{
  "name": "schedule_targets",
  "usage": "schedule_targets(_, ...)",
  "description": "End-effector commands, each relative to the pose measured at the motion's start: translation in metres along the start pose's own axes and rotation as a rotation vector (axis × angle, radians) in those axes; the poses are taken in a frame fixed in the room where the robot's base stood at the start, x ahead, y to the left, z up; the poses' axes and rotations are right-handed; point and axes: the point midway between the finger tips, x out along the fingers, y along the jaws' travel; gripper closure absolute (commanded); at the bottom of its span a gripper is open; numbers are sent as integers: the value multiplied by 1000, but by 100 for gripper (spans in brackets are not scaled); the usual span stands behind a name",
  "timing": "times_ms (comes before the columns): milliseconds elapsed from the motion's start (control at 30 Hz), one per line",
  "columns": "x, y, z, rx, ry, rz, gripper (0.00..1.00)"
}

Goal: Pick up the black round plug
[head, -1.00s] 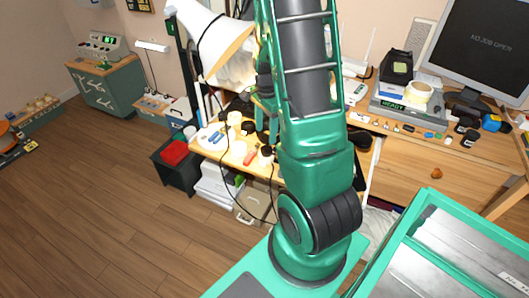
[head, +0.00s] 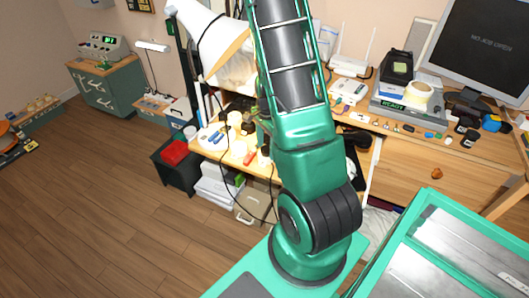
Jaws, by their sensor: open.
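The small wooden table (head: 208,149) left of my arm holds cream cups or cylinders (head: 235,118), a red-orange piece (head: 249,157), blue pieces (head: 216,136) and small dark items (head: 247,127). I cannot tell which dark item, if any, is the black round plug. My gripper (head: 263,130) is over this table, at the left edge of my green arm. Only a little of it shows, and the arm hides most of it. Its fingertips and any contact with the items cannot be made out.
A white lamp shade (head: 217,45) hangs close to the left of my arm. A black cable (head: 224,181) loops below the table. To the right, a wooden desk (head: 440,160) carries a monitor (head: 483,45), a white router (head: 350,67) and several small parts.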

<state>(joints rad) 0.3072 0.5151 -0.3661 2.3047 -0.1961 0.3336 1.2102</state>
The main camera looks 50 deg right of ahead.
Motion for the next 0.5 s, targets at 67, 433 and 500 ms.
schedule_targets(67, 0, 0, 0, 0, 0, 0, 47)
schedule_targets(433, 0, 0, 0, 0, 0, 0, 83)
schedule_targets(500, -1, 0, 0, 0, 0, 0, 83)
